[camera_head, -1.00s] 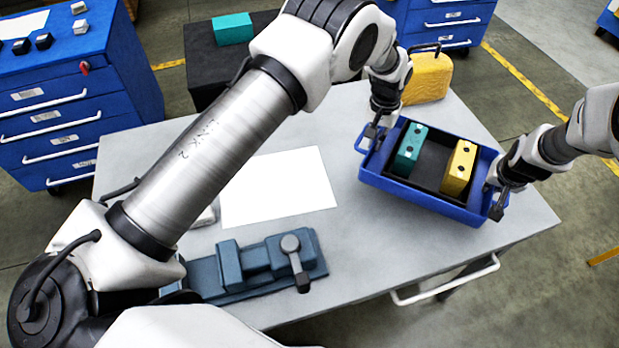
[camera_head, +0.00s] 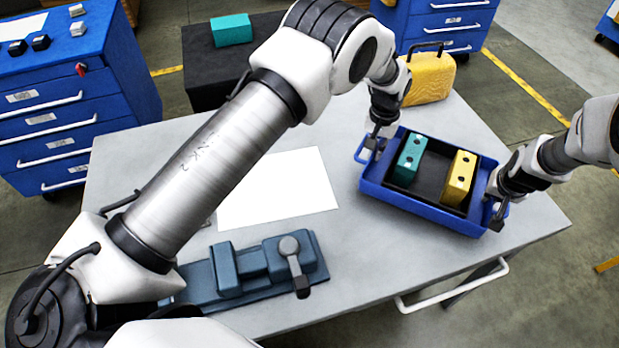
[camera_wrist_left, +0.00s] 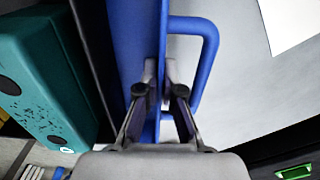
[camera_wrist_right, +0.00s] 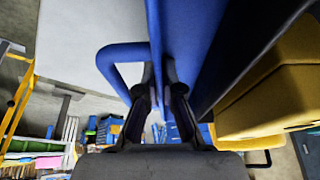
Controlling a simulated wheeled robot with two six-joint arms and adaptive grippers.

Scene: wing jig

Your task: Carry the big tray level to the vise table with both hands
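The big tray (camera_head: 415,207) is blue, with a teal block (camera_head: 408,160) and a yellow block (camera_head: 459,180) inside, over the right part of the grey vise table (camera_head: 350,252). It looks about level; I cannot tell whether it touches the tabletop. My left gripper (camera_head: 374,148) is at its left handle; in the left wrist view the fingers (camera_wrist_left: 160,80) pinch the blue wall beside the handle loop (camera_wrist_left: 208,60). My right gripper (camera_head: 496,210) is at its right end; in the right wrist view the fingers (camera_wrist_right: 160,78) pinch the wall by the other handle (camera_wrist_right: 108,65).
A blue-grey vise (camera_head: 255,268) stands at the table's front left. A white sheet (camera_head: 280,190) lies on clear tabletop left of the tray. A yellow case (camera_head: 428,78) stands behind the tray. Blue drawer cabinets (camera_head: 60,110) and a black box (camera_head: 200,75) stand behind the table.

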